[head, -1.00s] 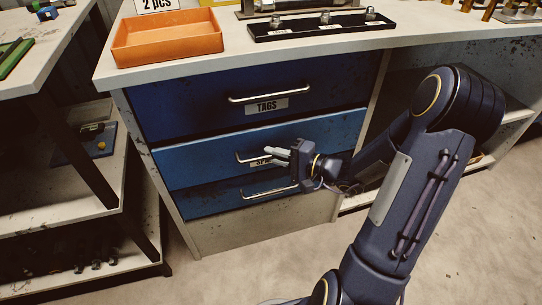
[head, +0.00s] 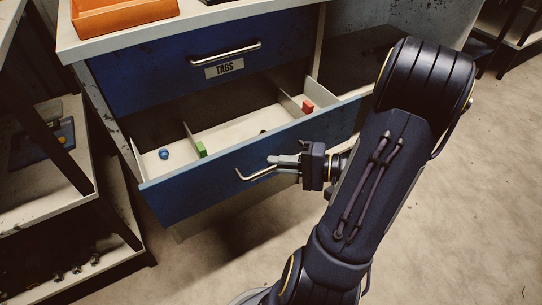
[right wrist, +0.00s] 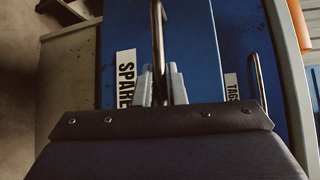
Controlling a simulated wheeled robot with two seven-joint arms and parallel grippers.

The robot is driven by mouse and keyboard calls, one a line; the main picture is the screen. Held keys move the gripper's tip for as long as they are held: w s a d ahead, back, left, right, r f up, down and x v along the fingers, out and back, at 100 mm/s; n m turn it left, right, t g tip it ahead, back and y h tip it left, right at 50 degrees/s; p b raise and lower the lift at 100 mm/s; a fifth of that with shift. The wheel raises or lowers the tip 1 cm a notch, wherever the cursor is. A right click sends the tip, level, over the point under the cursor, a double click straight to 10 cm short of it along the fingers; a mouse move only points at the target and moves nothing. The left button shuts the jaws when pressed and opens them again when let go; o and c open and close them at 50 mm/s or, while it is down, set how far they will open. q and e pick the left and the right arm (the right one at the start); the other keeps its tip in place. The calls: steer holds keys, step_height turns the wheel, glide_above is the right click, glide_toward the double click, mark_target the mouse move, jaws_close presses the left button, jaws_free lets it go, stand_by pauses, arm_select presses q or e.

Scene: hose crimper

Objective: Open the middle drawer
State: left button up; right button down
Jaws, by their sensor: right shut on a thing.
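The middle drawer (head: 215,179) is blue and stands pulled well out of the cabinet in the head view, its inside showing. Its front carries a label that starts "SPARE" (right wrist: 125,77) in the right wrist view. My right gripper (head: 279,162) is shut on the middle drawer's handle (head: 257,174). The handle also shows between the fingers in the right wrist view (right wrist: 158,35). Inside the drawer are dividers, a blue ball (head: 164,154), a green block (head: 201,149) and a red block (head: 307,106). My left gripper is not in view.
The closed top drawer (head: 150,95) with a TAGS label sits above. An orange tray (head: 120,16) rests on the worktop. A shelf unit (head: 45,190) stands close on the left. Open floor (head: 450,200) lies to the right.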

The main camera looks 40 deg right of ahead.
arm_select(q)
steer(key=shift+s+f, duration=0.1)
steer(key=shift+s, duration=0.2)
arm_select(e)
steer(key=shift+s+a, duration=0.2)
steer(key=shift+s, duration=0.55)
steer(key=c, duration=1.5)
jaws_free()
steer(key=shift+d, duration=0.1)
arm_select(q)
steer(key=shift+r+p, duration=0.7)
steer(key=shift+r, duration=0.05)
arm_select(e)
steer(key=v, duration=0.7)
steer(key=shift+s+d, duration=0.2)
steer(key=shift+s, duration=0.1)
